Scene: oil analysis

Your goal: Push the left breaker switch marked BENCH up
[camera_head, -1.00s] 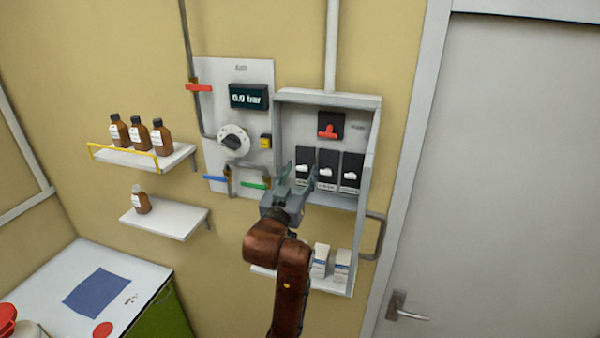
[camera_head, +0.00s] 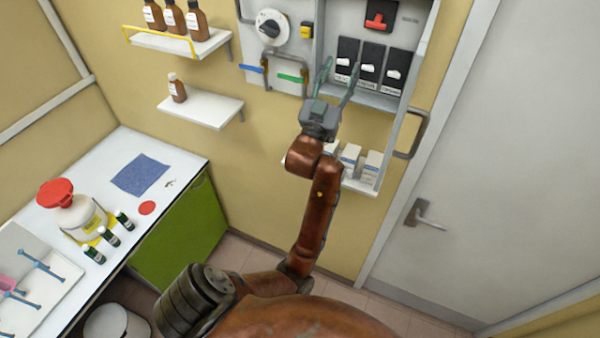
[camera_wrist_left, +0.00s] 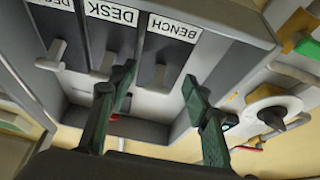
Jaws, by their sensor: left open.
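The left breaker switch, marked BENCH (camera_head: 346,51), is a black plate with a small white lever. In the left wrist view its lever (camera_wrist_left: 159,77) hangs near the BENCH label (camera_wrist_left: 174,28), which looks upside down there. My left gripper (camera_head: 340,68) is open and empty just below and in front of the BENCH switch. In the wrist view its fingers (camera_wrist_left: 157,80) lie either side of the lever; contact cannot be told. My right gripper is not in view.
The breakers sit in a grey open box (camera_head: 424,60) with raised side walls and a handle (camera_head: 412,135). A red switch (camera_head: 378,20) is above. Left are a dial (camera_head: 271,27) and a green valve lever (camera_head: 292,78). White cartons (camera_head: 350,158) stand below.

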